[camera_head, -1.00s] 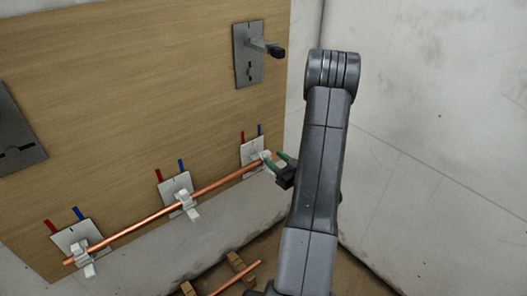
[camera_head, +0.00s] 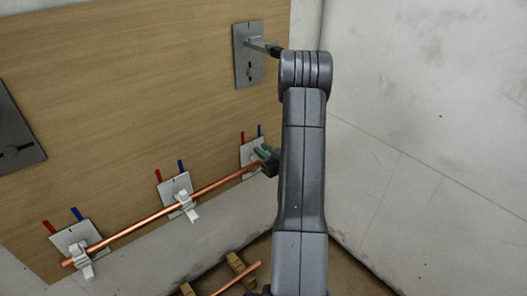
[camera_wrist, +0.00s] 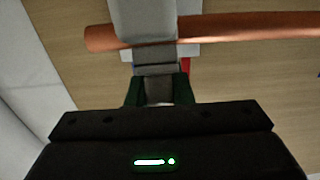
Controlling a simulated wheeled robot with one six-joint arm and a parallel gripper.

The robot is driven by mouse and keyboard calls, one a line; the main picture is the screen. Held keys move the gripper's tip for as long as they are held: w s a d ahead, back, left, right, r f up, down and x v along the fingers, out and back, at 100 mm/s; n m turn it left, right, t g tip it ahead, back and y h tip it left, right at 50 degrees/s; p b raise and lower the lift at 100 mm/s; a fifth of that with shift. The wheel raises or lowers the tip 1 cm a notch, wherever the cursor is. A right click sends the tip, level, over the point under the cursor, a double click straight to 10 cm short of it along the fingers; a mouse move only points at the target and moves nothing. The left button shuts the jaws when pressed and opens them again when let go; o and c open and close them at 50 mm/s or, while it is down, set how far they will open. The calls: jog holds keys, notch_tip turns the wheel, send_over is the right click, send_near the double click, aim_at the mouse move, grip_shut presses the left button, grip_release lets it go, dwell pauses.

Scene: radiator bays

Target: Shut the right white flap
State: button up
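The right white flap (camera_wrist: 147,20) crosses in front of the copper pipe (camera_wrist: 250,27) near the pipe's end in the wrist view. In the head view my gripper (camera_head: 264,153) covers most of the flap at the right white plate (camera_head: 248,147). The green fingers of my gripper (camera_wrist: 157,92) stand on both sides of a narrow pale piece below the pipe. Hardly any gap shows, and I cannot tell whether they press on it.
Two more white clips, middle (camera_head: 187,205) and left (camera_head: 83,260), sit along the pipe. A grey plate with a lever (camera_head: 250,55) is above on the wooden board (camera_head: 110,100). The bare white wall (camera_head: 430,130) is to the right.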

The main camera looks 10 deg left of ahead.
jog(key=shift+w+a+r+g+h+p, duration=0.15)
jog(key=shift+g+h+p, duration=0.2)
jog(key=shift+p, duration=0.25)
grip_shut()
jog(key=shift+w+a+g+h+p, duration=0.1)
jog(key=shift+a+g+h+p, duration=0.2)
jog(key=shift+h+p, duration=0.45)
jog(key=shift+w+a+f+g+h+p, duration=0.15)
jog(key=shift+f+g+h+p, duration=0.25)
jog(key=shift+g+h+p, duration=0.45)
jog(key=shift+f+p, duration=0.25)
jog(key=shift+p, duration=0.05)
jog(key=o, duration=0.9)
grip_release()
jog(key=shift+c, duration=0.2)
jog(key=p+v, duration=0.2)
jog(key=v, duration=1.1)
jog(key=shift+s+d, duration=0.25)
jog(key=shift+d, duration=0.1)
